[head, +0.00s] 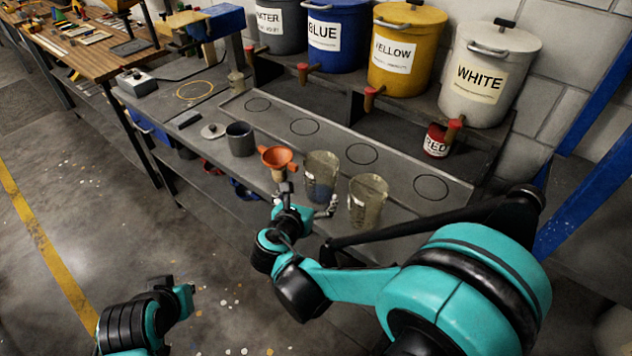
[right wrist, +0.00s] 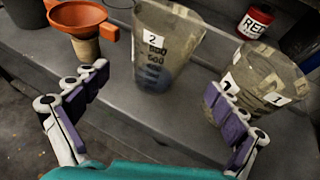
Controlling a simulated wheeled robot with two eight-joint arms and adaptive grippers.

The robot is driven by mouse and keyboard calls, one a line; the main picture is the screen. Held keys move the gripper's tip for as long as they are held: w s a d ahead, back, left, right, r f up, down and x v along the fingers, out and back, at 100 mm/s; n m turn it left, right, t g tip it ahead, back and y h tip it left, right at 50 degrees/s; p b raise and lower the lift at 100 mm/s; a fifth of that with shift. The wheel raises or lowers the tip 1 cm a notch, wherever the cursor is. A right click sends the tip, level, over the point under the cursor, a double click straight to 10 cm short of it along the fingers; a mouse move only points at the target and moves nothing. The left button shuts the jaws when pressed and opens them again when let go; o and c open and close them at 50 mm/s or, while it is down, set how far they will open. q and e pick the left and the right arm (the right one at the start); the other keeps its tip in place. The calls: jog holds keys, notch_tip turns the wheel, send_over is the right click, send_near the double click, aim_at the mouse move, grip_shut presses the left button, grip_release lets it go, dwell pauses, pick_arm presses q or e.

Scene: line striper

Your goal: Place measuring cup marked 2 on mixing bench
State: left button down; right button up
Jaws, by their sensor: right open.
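The measuring cup marked 2 (head: 321,170) is a clear, smoky cup standing upright on the front ledge of the grey bench (head: 262,130). In the right wrist view the cup (right wrist: 168,38) shows its white "2" label and dark, bluish contents low inside. My right gripper (head: 308,200) is open just in front of it. In the right wrist view its two purple-padded fingers (right wrist: 156,82) are spread, with the cup beyond and between them, apparently not gripped. My left arm shows at the lower left of the head view; its gripper's jaws cannot be made out.
A cup marked 1 (head: 367,203) stands close on the right, behind my right finger in the wrist view. An orange funnel (head: 276,157) and a grey pot (head: 240,139) stand left. A red can (head: 436,141) and paint buckets (head: 407,45) are behind. The drawn circles are empty.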

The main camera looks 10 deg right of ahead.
jog(key=s+d+m+g+y, duration=0.2)
jog(key=s+m, duration=0.7)
jog(key=m, duration=0.5)
jog(key=s+d+m+g+y, duration=0.2)
jog(key=s+m+y, duration=0.3)
jog(key=s+m, duration=0.4)
jog(key=d+m, duration=0.1)
jog(key=m, duration=0.5)
jog(key=shift+s+r+m, duration=0.15)
jog(key=shift+s+m, duration=0.05)
jog(key=shift+m, duration=0.1)
